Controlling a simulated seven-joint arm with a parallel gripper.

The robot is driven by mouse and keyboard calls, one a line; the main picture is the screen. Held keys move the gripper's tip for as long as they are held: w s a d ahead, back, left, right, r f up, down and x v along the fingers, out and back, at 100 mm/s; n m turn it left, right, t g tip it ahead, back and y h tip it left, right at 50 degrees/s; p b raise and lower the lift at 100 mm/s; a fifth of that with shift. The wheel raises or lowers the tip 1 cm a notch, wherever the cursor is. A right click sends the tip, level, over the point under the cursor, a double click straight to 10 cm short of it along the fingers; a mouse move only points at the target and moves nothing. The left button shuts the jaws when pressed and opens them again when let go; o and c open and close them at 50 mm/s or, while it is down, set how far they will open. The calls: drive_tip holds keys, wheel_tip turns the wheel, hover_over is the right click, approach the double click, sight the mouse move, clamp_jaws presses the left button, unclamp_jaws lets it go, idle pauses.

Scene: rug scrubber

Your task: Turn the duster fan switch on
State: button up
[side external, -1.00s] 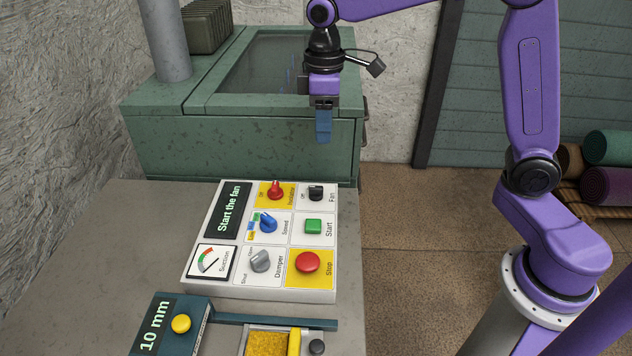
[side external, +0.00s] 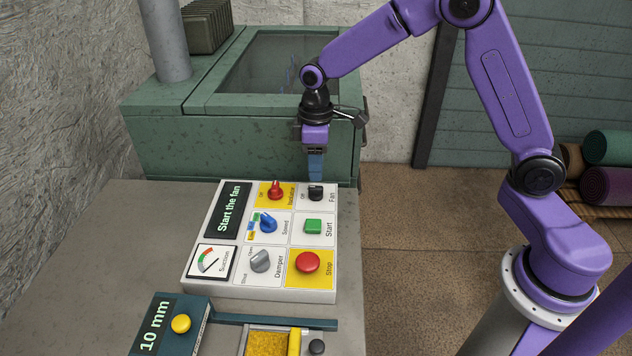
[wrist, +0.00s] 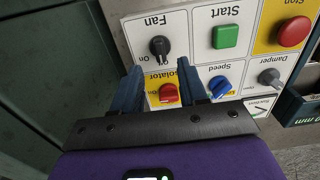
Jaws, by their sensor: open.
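My gripper (side external: 316,180) points down just above and behind the switch in the side view. In the wrist view my gripper (wrist: 161,68) shows two blue fingers spread apart with nothing held; the red isolator knob (wrist: 168,93) shows between them.
The panel also carries a green start button (side external: 313,226), a red stop button (side external: 308,262), a blue speed knob (side external: 267,223) and a grey damper knob (side external: 260,261). Its display (side external: 229,210) reads "Start the fan". A green cabinet (side external: 230,150) stands close behind.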

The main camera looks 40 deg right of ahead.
sight(316, 187)
wheel_tip(316, 187, down, 6)
drive_tip(key=shift+r, duration=0.1)
idle(0.4)
clamp_jaws()
